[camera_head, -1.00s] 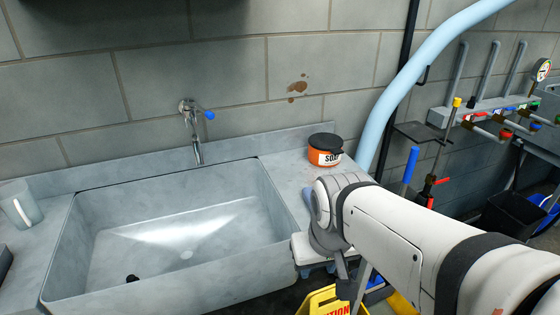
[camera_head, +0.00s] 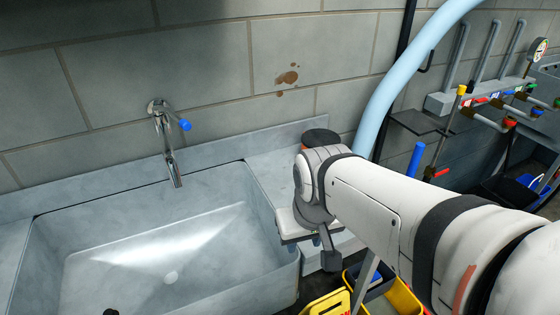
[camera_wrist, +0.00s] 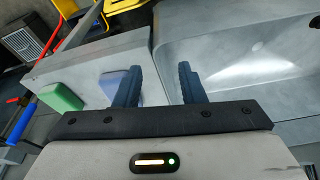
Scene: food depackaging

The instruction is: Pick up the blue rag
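A flat blue-violet piece (camera_wrist: 113,83), which looks like the blue rag, lies on the counter in the wrist view. It is partly hidden behind the left finger of my gripper (camera_wrist: 158,82). The gripper is open, with its two dark fingers apart and nothing seen between them. The fingers point over the counter beside the sink, with the right finger over the sink's side. I cannot tell whether the left finger touches the piece. In the head view my arm hides that part of the counter, and no rag shows there.
A green block (camera_wrist: 60,97) lies left of the blue piece. The sink (camera_head: 85,260) has a faucet (camera_head: 167,140) behind it. A dark-lidded jar (camera_head: 320,138) stands behind my wrist. A yellow bucket (camera_head: 402,298) and a yellow sign (camera_head: 328,303) stand below.

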